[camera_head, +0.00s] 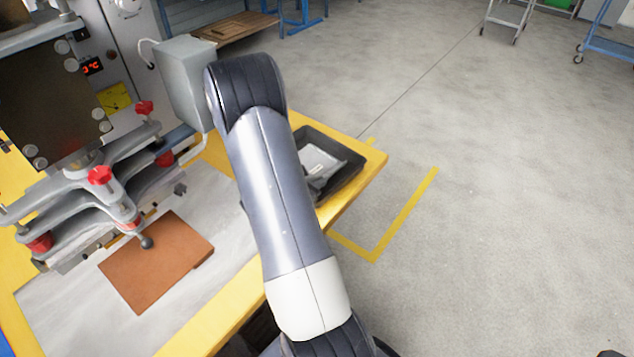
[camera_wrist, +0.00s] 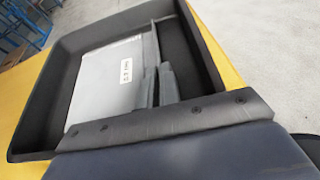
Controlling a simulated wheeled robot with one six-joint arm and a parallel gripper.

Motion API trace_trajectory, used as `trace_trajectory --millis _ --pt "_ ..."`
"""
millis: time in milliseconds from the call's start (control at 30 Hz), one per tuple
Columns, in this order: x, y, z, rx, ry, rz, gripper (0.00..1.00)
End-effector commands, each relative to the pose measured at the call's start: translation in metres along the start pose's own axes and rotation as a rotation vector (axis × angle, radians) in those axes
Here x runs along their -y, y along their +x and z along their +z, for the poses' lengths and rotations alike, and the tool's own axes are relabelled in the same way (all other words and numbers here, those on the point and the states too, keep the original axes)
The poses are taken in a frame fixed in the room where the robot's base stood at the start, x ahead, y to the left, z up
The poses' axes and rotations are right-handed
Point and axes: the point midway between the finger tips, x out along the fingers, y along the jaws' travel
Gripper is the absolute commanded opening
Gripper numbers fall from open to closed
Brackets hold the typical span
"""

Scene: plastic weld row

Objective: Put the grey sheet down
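A black tray (camera_head: 357,176) sits at the far right corner of the yellow-edged bench. It fills much of the wrist view (camera_wrist: 68,52). A grey sheet (camera_wrist: 151,48) shows there as a narrow, steeply tilted strip rising from between my fingers, inside the tray. My gripper (camera_wrist: 160,72) reaches down into the tray, its two dark fingers close together on the sheet. Whether the sheet's lower edge touches the tray floor cannot be told. My arm hides most of the gripper in the head view.
A pale panel with a white label (camera_wrist: 112,72) lies flat in the tray beside my fingers. A brown sheet (camera_head: 155,262) lies on the bench, in front of a press with red knobs (camera_head: 100,176). Open floor with yellow tape lies to the right.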

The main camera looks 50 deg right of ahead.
Motion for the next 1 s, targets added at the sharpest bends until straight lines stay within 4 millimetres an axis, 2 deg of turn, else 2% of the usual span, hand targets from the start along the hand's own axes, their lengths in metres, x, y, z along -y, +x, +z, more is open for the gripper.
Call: trace_trajectory --millis 567,600,800,1000 --pt "0.002 0.005 -0.016 -0.01 -0.005 -0.004 0.0" --pt "0.003 0.005 -0.017 -0.01 -0.005 -0.005 0.06" --pt "0.004 0.005 -0.017 -0.012 -0.006 -0.007 0.22" --pt "0.004 0.0 -0.006 -0.013 -0.007 -0.007 0.25"
